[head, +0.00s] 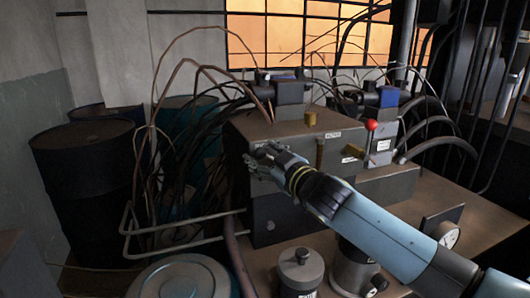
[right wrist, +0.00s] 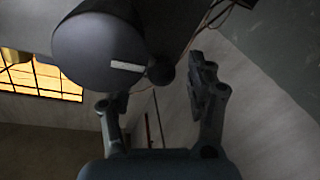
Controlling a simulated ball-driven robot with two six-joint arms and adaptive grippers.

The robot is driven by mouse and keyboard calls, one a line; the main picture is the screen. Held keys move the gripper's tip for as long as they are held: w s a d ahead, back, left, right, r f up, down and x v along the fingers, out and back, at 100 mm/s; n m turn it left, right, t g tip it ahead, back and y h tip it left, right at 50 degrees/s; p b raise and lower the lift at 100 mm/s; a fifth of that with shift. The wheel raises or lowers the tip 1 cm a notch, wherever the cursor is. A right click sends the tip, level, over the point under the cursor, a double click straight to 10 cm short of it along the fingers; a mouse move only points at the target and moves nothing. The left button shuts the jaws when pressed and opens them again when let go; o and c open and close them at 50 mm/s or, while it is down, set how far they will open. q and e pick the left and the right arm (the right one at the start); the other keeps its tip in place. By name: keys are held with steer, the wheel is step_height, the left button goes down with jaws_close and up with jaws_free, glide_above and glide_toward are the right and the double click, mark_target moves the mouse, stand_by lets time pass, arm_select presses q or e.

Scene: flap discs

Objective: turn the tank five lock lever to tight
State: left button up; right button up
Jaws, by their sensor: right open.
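My right gripper (head: 256,162) reaches in from the lower right and is in front of the left part of a grey machine housing (head: 262,207). In the right wrist view its two fingers (right wrist: 152,90) stand apart with nothing held between them. A dark round body with a small pale label (right wrist: 105,50) is beyond and above the left finger in that view. The labels are too small to read, so I cannot tell which part is the tank five lock lever. My left gripper is not visible.
Dark drums (head: 85,165) stand at the left. A bent pipe rail (head: 165,246) juts out left of the machine, with hanging cables behind it. A grey canister (head: 300,270) and a dial gauge (head: 447,235) stand on the brown bench (head: 490,225).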

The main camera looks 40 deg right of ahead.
jaws_close()
stand_by(0.3)
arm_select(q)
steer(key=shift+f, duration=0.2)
